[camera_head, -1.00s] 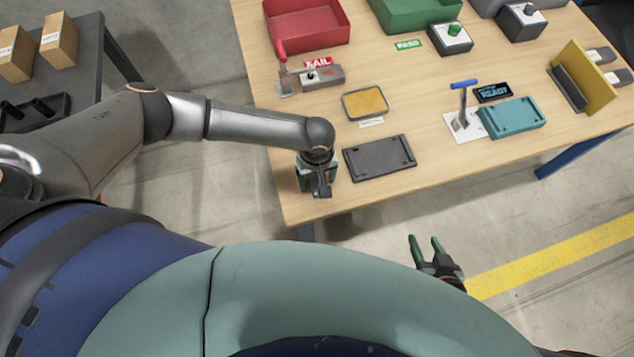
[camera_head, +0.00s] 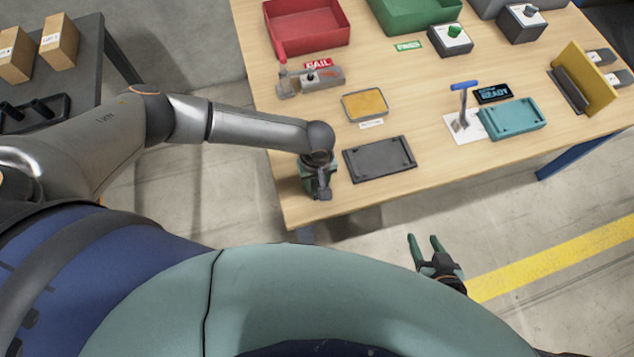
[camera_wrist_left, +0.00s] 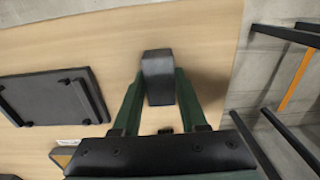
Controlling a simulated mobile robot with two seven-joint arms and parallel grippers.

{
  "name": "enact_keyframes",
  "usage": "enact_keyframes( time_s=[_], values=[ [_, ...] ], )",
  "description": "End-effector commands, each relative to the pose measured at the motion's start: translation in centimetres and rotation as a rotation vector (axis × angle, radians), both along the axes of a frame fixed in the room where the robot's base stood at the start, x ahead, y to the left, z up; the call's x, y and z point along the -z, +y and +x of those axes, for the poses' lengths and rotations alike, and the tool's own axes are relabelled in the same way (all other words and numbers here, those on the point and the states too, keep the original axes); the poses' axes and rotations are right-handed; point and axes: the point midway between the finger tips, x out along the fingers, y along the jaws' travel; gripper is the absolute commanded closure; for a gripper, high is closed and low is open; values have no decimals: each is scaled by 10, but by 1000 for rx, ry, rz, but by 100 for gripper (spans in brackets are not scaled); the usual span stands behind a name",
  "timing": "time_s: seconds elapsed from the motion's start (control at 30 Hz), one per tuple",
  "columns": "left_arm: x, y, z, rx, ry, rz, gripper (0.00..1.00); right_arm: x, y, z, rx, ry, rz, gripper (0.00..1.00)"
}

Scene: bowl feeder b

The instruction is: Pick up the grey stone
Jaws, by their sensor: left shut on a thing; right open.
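A dark grey block (camera_wrist_left: 158,77), which I take as the grey stone, stands between the green fingers of my left gripper (camera_wrist_left: 160,90) in the left wrist view. The fingers touch it on both sides and are shut on it. In the head view my left gripper (camera_head: 319,188) is low over the table's near left corner, and it mostly hides the block there. I cannot tell whether the block still touches the table. My right gripper (camera_head: 426,246) is open and empty, in front of the table's near edge.
A dark flat tray (camera_head: 380,159) lies just right of my left gripper. A teal plate (camera_head: 512,119) lies further right. The table's near edge is close.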

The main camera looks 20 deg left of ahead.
Motion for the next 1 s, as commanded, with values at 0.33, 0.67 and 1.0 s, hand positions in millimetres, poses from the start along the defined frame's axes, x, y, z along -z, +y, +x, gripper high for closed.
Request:
enact_keyframes(
  time_s=[0.33, 0.67, 1.0],
  values=[
    [0, 0, 0, 0, 0, 0, 100, 2, 0, -1, -1, 4, -2, 50],
    [-13, 0, 0, -1, -1, -1, 100, -3, -1, -1, 1, 2, -2, 50],
    [-82, -13, -38, 4, 0, -5, 100, -24, -5, -1, 7, -4, -7, 50]
  ],
)
